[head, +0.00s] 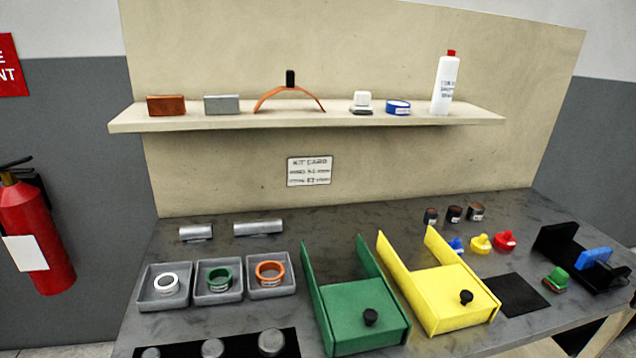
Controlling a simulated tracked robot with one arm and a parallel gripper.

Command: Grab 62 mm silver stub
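Two silver stubs lie on their sides on the dark bench top, at the back left in the head view. The shorter silver stub (196,232) is on the left, and the longer silver stub (258,228) is to its right with a gap between them. I cannot read a length on either, so I cannot tell which is 62 mm. My gripper is not in view.
Three grey trays (179,303) with white, green and orange rings stand in front of the stubs. A green fixture (362,312) and a yellow fixture (455,305) stand to the right. A shelf (330,120) overhangs behind. A black strip (240,345) holds round silver pieces in front.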

